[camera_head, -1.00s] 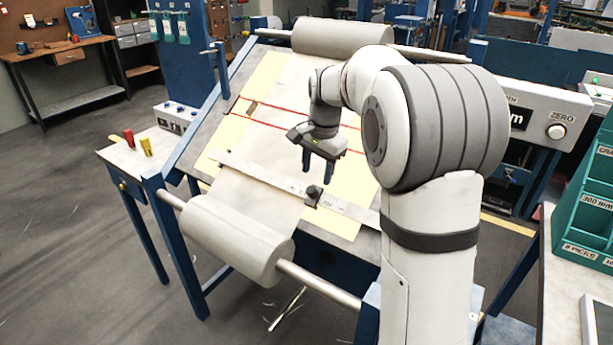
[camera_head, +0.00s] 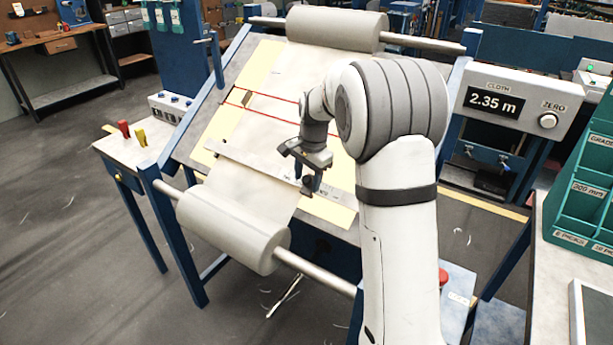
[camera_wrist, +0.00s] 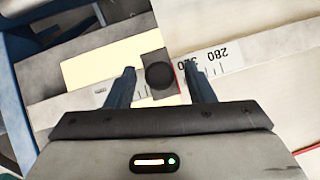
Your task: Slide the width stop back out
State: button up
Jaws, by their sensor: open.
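The width stop (camera_head: 307,188) is a small dark block with a round knob. It sits on the pale scale bar (camera_head: 262,172) that runs across the lower part of the sloped table. In the wrist view the stop (camera_wrist: 158,75) lies between my two blue fingers, with a thin red line at its right edge. My fingers partly hide the stop in the head view.
A cloth roll (camera_head: 225,228) lies at the table's low end and another roll (camera_head: 335,28) at the top. A display box (camera_head: 515,105) reads 2.35 m at right. Green bins (camera_head: 590,190) stand at far right. A red and a yellow clip stand on the left side shelf.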

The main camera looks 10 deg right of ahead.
grip_shut()
dwell(0.4)
dwell(0.9)
